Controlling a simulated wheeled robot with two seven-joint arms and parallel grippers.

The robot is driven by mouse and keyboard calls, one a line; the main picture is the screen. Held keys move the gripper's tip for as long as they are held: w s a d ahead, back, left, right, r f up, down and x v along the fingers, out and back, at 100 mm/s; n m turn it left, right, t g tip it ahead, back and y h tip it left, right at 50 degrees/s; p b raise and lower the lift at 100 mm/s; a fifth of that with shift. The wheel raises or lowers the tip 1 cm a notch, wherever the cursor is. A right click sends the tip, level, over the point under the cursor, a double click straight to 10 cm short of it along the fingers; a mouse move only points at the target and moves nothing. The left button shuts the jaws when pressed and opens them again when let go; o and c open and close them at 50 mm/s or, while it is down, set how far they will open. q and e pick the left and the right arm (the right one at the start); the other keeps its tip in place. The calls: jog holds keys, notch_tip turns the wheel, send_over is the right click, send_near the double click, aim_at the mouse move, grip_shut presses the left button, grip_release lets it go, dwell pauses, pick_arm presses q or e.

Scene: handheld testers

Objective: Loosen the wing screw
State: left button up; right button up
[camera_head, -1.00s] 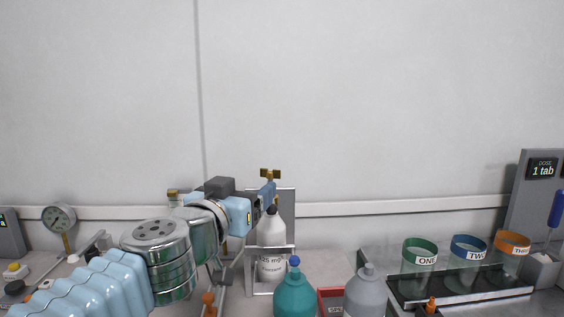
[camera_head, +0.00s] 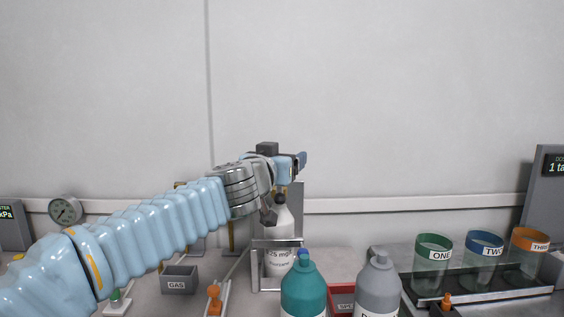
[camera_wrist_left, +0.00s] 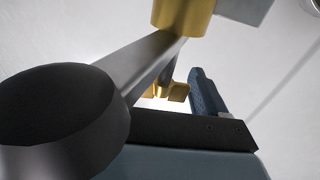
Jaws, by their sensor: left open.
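The wing screw (camera_wrist_left: 168,91) is a small brass piece with two flat wings, seen in the left wrist view beyond my gripper. It sits on a dark shaft beneath a grey bar, and a brass cylinder (camera_wrist_left: 183,14) is nearer at the top. In the head view my left gripper (camera_head: 302,159) is raised above the white bottle and hides the screw. My gripper is open. One blue finger (camera_wrist_left: 207,94) shows right of the screw in the wrist view; the other finger is not clear. I cannot tell whether they touch. My right gripper is not in view.
A white bottle (camera_head: 281,222) stands in a grey metal stand (camera_head: 262,254) under my gripper. A teal bottle (camera_head: 303,292) and a grey bottle (camera_head: 378,284) stand in front. Labelled cups and a round gauge (camera_head: 65,210) stand to either side.

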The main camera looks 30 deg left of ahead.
pick_arm(q)
jog(key=c, duration=1)
